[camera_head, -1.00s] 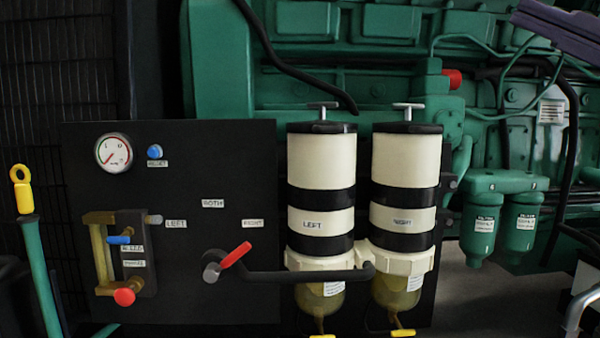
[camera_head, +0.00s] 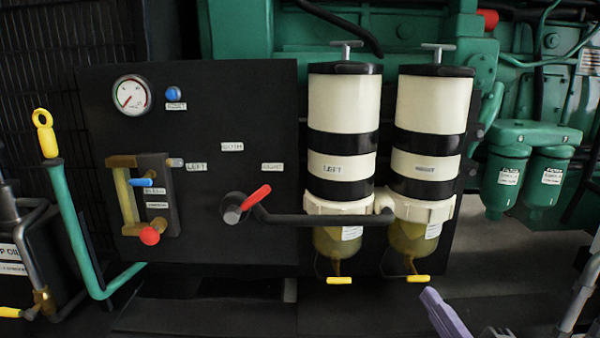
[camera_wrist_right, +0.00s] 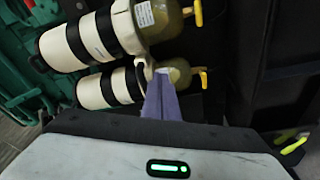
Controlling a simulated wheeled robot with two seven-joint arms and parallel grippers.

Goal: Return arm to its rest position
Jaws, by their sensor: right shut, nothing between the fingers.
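My right gripper (camera_head: 430,295) shows at the bottom right of the head view as a lilac finger, below the right filter. In the right wrist view its lilac fingers (camera_wrist_right: 162,100) are together with nothing between them, in front of the filters. The left filter (camera_head: 338,110) and right filter (camera_head: 430,115) are cream cylinders with black bands and amber bowls. A red-handled valve lever (camera_head: 256,197) sits on the black panel (camera_head: 220,100), its handle tilted up to the right. My left gripper is in no view.
A gauge (camera_head: 131,95) and a blue knob (camera_head: 173,95) are on the panel. A teal pipe with a yellow ring handle (camera_head: 44,132) rises at the left. Two green filters (camera_head: 525,180) hang at the right. Dark floor lies below the panel.

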